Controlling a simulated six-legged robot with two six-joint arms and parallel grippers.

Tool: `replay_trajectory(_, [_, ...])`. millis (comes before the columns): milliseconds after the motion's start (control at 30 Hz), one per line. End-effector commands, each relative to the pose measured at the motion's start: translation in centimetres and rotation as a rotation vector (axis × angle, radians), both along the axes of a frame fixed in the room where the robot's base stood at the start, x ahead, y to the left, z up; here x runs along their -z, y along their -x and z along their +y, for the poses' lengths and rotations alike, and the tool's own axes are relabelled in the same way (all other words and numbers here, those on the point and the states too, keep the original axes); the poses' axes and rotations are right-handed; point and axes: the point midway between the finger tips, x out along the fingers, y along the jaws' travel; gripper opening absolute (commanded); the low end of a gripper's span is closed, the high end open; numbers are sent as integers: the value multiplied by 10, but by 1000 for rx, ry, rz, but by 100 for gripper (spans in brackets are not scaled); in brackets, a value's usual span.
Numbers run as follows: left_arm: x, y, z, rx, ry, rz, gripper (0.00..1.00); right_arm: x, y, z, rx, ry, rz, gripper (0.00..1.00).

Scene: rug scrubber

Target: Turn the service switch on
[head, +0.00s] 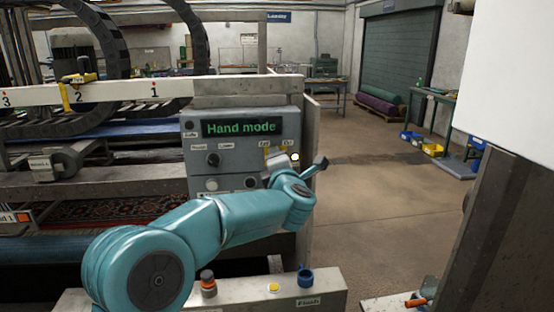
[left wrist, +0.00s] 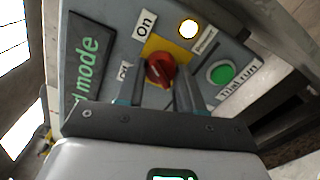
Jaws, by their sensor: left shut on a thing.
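The service switch is a red rotary knob (left wrist: 160,70) on a yellow plate (left wrist: 152,48) in the left wrist view, with an "On" label (left wrist: 145,23) and a partly hidden "Off" label (left wrist: 125,71) beside it. My left gripper (left wrist: 158,84) has one finger on either side of the knob and is shut on it. I cannot tell exactly which label the knob points to. In the head view, the grey control panel (head: 200,127) shows "Hand mode" on its display (head: 238,128), and my left wrist hides the knob. My right gripper is not in view.
A lit white lamp (left wrist: 188,29) and a green "Trial run" button (left wrist: 221,73) sit close to the knob. A front ledge (head: 240,292) carries an orange-topped button (head: 208,280) and a blue part (head: 305,277). Open floor (head: 375,190) lies right of the machine.

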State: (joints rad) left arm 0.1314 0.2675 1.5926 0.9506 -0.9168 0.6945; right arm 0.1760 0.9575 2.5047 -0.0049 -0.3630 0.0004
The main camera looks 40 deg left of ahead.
Motion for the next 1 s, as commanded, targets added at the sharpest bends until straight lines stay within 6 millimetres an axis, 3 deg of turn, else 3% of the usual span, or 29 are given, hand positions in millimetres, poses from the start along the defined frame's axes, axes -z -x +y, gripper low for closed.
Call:
replay_trajectory(833, [1, -1, -1, 4, -83, 107, 6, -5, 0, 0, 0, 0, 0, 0])
replay_trajectory(867, [1, -1, -1, 4, -83, 107, 43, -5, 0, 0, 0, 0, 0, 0])
replay_trajectory(900, [1, -1, -1, 4, -83, 107, 56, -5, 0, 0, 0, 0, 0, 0])
replay_trajectory(933, [1, -1, -1, 3, -83, 105, 62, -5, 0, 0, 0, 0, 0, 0])
replay_trajectory(1000, [1, -1, -1, 3, -83, 106, 62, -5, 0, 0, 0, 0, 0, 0])
